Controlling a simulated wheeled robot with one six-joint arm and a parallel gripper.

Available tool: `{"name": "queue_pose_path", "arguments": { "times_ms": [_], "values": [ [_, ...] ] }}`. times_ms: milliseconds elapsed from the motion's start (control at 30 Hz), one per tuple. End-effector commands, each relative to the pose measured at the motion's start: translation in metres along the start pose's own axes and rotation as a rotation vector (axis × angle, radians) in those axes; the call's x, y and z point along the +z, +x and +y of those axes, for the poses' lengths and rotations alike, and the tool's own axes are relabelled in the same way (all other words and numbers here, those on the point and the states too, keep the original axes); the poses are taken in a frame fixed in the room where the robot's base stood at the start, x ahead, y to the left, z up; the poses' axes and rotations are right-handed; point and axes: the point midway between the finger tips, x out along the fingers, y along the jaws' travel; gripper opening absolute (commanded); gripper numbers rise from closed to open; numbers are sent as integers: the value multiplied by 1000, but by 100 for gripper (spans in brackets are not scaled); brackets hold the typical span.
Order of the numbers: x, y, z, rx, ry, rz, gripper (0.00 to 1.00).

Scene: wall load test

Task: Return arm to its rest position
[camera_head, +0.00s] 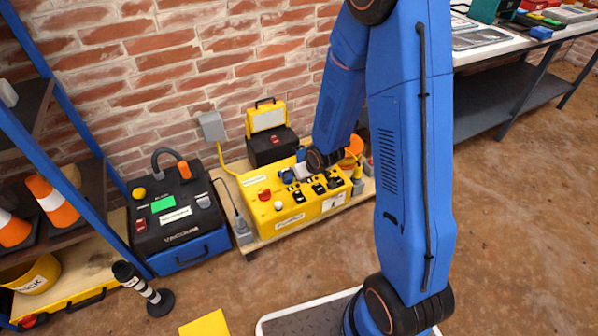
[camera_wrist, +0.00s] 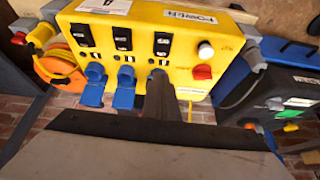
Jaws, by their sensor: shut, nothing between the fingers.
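My blue arm (camera_head: 412,150) reaches down over the wheeled base, its wrist bent toward the wall. My gripper (camera_head: 302,171) is close to the top of a yellow power box (camera_head: 315,209). In the wrist view my gripper (camera_wrist: 160,88) is shut and empty, its narrow dark tip in front of the yellow box (camera_wrist: 215,45). The tip overlaps the area beside two blue socket covers (camera_wrist: 95,85) (camera_wrist: 125,88). I cannot tell whether it touches the box. The tip hides part of the box's lower edge.
A black-and-blue vacuum (camera_head: 178,215) stands left of the yellow box. A blue-framed shelf (camera_head: 70,190) with orange cones is at the left. A workbench (camera_head: 500,50) is at the upper right. Floor to the right is clear.

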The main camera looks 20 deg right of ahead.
Motion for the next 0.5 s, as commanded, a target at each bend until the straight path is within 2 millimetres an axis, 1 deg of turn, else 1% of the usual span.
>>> {"name": "queue_pose_path", "arguments": {
  "times_ms": [67,200,400,500],
  "values": [
    [8,-4,0,0,0,-1,0],
    [14,-8,0,0,-1,-2,0],
    [16,-10,1,0,-1,-2,0],
    [13,-16,2,5,0,0,0]
  ]
}}
